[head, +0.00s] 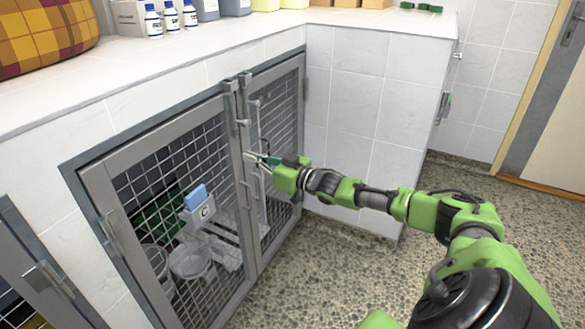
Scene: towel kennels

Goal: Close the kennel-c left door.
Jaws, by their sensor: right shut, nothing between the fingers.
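The kennel front (72,160) has two grey-framed wire-mesh doors side by side under the white counter. The left door (172,127) is the wide one and stands in or almost in its frame; I cannot tell whether it is fully flush or latched. The right door (298,100) is beside it and also looks in or near its frame. A latch fitting (243,80) shows at the top where the doors meet. My right gripper (254,159) is shut and empty, in front of the meeting edges at mid-height; contact is unclear. My left gripper is not in view.
Behind the left door's mesh are a blue-topped card with a C (198,200) and a clear bowl (190,262). Another kennel door (30,262) is at the left edge. Bottles (171,17) and a plaid cushion (45,32) are on the counter. The speckled floor (320,270) is clear.

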